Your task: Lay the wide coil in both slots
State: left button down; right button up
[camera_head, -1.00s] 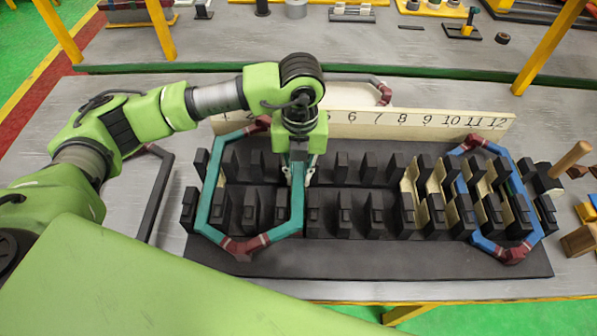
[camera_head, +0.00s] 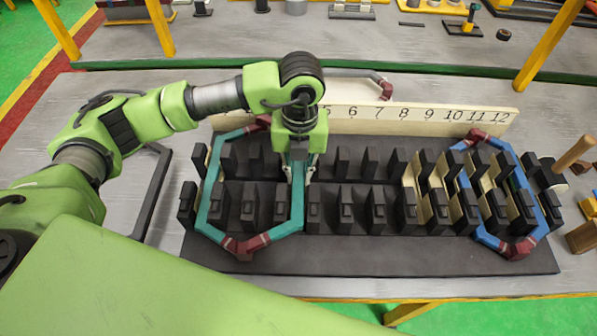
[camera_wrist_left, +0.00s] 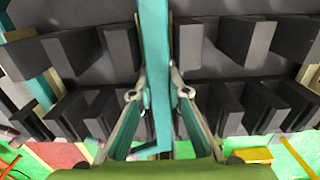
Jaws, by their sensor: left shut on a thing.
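The teal coil (camera_head: 207,200) with maroon taped ends lies over the left part of the black slotted block (camera_head: 350,258). Its left side runs between the leftmost teeth; how deep it sits is unclear. My left gripper (camera_head: 299,178) is shut on the coil's right side, near the gap by number 4. The left wrist view shows this teal side (camera_wrist_left: 155,60) between the two fingers, lined up with the gap between the teeth. I cannot tell whether it is down inside that slot. My right gripper is not in view.
A blue coil (camera_head: 490,238) with maroon ends lies around the right-hand teeth, with cream liners (camera_head: 455,212) nearby. A numbered board (camera_head: 380,117) stands behind the block. A mallet (camera_head: 573,154) and wooden blocks (camera_head: 582,238) are at the right. The middle slots are clear.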

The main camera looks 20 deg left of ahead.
pick_arm(q)
jog(key=shift+s+f, duration=0.35)
jog(key=shift+f, duration=0.15)
jog(key=c, duration=1.8)
grip_release()
jog(key=shift+c, duration=0.2)
jog(key=shift+w, duration=0.35)
jog(key=shift+s+r, duration=0.1)
jog(key=shift+r, duration=0.05)
jog(key=shift+r, duration=0.1)
jog(key=shift+r, duration=0.1)
jog(key=shift+r+p, duration=0.4)
jog(key=shift+r, duration=0.25)
